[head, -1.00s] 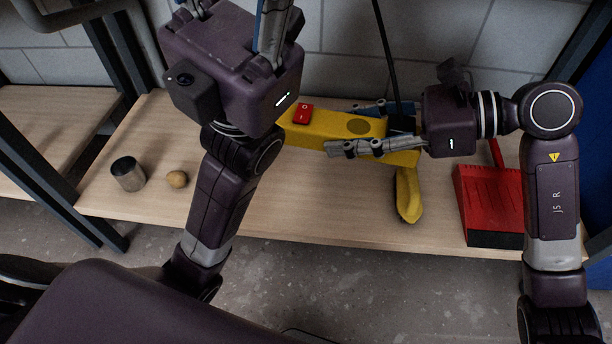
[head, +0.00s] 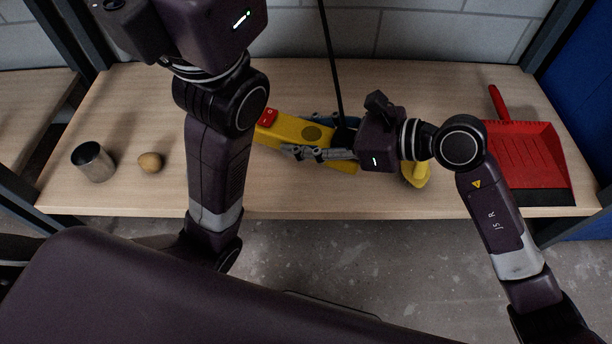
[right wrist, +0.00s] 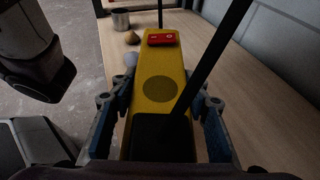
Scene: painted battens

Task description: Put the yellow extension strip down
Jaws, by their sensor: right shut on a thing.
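The yellow extension strip (head: 290,130) has a red switch (head: 269,117), a dark round socket and a black cable rising from its right end. My right gripper (head: 303,136) is shut across it near the cable end. In the right wrist view the strip (right wrist: 160,60) lies lengthwise between the two fingers (right wrist: 160,92). The strip is low over the wooden shelf board (head: 330,200); I cannot tell if it touches. My left arm crosses in front of its left end; the left fingers are out of the picture.
A metal cup (head: 93,162) and a small brown potato-like thing (head: 150,162) stand at left. A yellow brush (head: 416,173) is partly hidden behind my right gripper. A red dustpan (head: 520,155) lies at right. The front middle of the board is clear.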

